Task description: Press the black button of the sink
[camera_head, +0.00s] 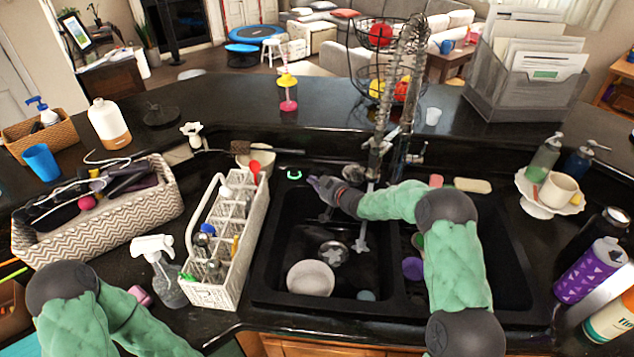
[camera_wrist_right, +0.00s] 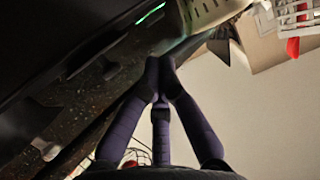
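The black button (camera_head: 294,174) sits on the sink's back rim at the left, with a glowing green ring around it. The green glow also shows at the top of the right wrist view (camera_wrist_right: 151,14), partly cut off by the dark rim. My right gripper (camera_head: 313,182) is just right of the button in the head view, pointing left, with a small gap between them in the picture. In the wrist view its purple fingers (camera_wrist_right: 160,64) come together at the tips with nothing held. My left arm shows at the lower left, but its gripper is out of view.
The black double sink (camera_head: 262,270) holds a white bowl (camera_head: 311,278) in its left basin. A tall spring faucet (camera_head: 381,125) stands behind my right gripper. A white caddy (camera_head: 205,293) with bottles and a red spoon (camera_head: 255,168) are left of the button.

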